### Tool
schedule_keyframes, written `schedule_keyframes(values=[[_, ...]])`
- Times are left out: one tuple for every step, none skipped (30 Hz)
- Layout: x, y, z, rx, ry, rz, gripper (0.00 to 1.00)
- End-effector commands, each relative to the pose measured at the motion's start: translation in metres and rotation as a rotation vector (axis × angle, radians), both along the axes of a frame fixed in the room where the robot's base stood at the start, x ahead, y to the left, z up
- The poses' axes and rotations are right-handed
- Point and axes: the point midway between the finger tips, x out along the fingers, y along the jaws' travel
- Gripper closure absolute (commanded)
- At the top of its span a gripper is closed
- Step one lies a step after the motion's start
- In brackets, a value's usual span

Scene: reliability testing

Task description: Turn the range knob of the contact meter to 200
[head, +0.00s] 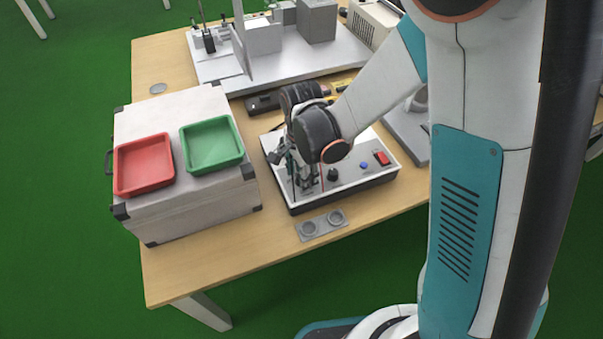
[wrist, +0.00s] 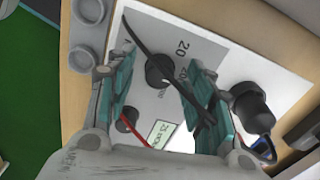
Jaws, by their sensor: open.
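The contact meter (head: 360,178) is a white-topped box with a dark base on the table. My gripper (head: 305,182) points down over its left part. In the wrist view my gripper (wrist: 165,98) is open, one teal finger on each side. The black range knob (wrist: 160,70) shows between and slightly beyond the fingers, beside printed range numbers; 20 is readable, the others are partly covered. A black lead crosses by the knob, and its pointer direction cannot be read. A small display (wrist: 162,133) lies nearer the palm. My gripper hides the range knob in the head view.
A blue button (head: 364,165) and red switch (head: 382,158) are farther right. A red lead (wrist: 132,130) runs near the left finger. A grey two-cup holder (head: 322,225) lies in front; a case with red (head: 145,163) and green trays (head: 212,146) stands left.

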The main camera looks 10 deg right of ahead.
Motion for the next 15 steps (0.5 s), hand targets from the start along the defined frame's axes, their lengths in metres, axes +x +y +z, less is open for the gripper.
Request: schedule_keyframes(values=[[0.0,0.0,0.003,0.0,0.0,0.0,0.52],[0.0,0.0,0.006,0.0,0.0,0.0,0.52],[0.0,0.0,0.01,0.0,0.0,0.0,0.52],[0.0,0.0,0.013,0.0,0.0,0.0,0.52],[0.0,0.0,0.017,0.0,0.0,0.0,0.52],[0.0,0.0,0.024,0.0,0.0,0.0,0.52],[-0.001,0.0,0.029,0.0,0.0,0.0,0.52],[-0.001,0.0,0.034,0.0,0.0,0.0,0.52],[-0.001,0.0,0.042,0.0,0.0,0.0,0.52],[0.0,0.0,0.048,0.0,0.0,0.0,0.52],[-0.001,0.0,0.054,0.0,0.0,0.0,0.52],[-0.001,0.0,0.061,0.0,0.0,0.0,0.52],[-0.001,0.0,0.068,0.0,0.0,0.0,0.52],[0.0,0.0,0.073,0.0,0.0,0.0,0.52],[0.0,0.0,0.081,0.0,0.0,0.0,0.52]])
